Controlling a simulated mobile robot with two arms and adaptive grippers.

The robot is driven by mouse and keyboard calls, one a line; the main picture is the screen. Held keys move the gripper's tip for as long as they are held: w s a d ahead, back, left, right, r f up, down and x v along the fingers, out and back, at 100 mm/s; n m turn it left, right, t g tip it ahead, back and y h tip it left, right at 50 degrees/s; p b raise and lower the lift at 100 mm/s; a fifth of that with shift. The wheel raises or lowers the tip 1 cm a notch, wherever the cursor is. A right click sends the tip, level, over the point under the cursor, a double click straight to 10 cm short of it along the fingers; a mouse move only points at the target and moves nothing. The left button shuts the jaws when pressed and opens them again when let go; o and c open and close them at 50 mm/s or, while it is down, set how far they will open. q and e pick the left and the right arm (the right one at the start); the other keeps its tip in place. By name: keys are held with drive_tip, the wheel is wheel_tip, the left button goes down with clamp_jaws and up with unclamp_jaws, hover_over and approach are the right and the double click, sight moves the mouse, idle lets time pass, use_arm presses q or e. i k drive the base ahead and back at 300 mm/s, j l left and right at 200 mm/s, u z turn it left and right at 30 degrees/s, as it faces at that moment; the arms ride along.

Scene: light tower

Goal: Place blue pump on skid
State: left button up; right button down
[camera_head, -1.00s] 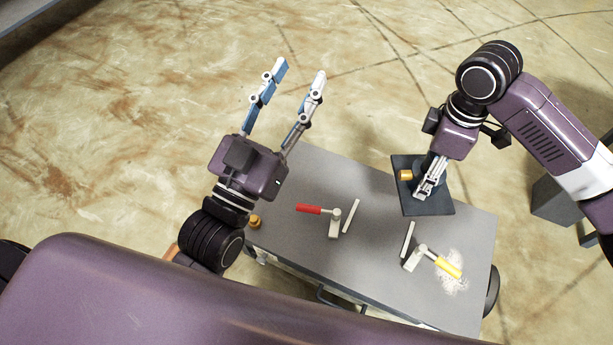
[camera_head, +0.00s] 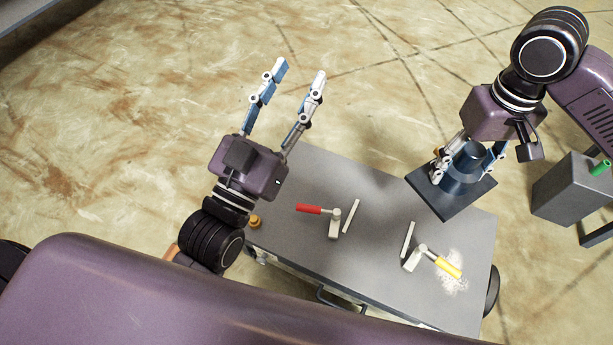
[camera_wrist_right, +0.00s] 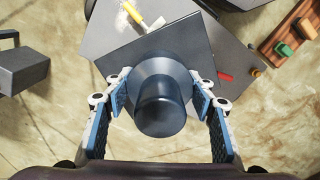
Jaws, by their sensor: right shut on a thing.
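The blue pump (camera_head: 464,168) is a dark blue cylinder on a square dark plate (camera_head: 447,204). It is at the back right of the grey skid-like table (camera_head: 330,180), over its back edge. My right gripper (camera_head: 468,160) is shut on the pump, with one finger on each side of it. In the right wrist view the pump (camera_wrist_right: 160,106) sits between the blue-padded fingers (camera_wrist_right: 163,95), its plate beyond it. Whether the plate touches the table is hard to tell; it seems raised. My left gripper (camera_head: 299,73) is open and empty, above the floor beyond the table's left end.
A red-handled clamp (camera_head: 335,221) and a yellow-handled clamp (camera_head: 421,254) stand on the table, each beside a light bar. A pale speckled patch (camera_head: 455,272) lies near the yellow handle. A grey box (camera_head: 568,188) with a green piece (camera_head: 601,167) stands at right.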

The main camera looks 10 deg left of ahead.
sight(306, 178)
drive_tip(key=i+j+u, duration=0.1)
drive_tip(key=j+u, duration=0.35)
drive_tip(key=i+j+u, duration=0.1)
drive_tip(key=j+u, duration=0.15)
drive_tip(key=u, duration=0.15)
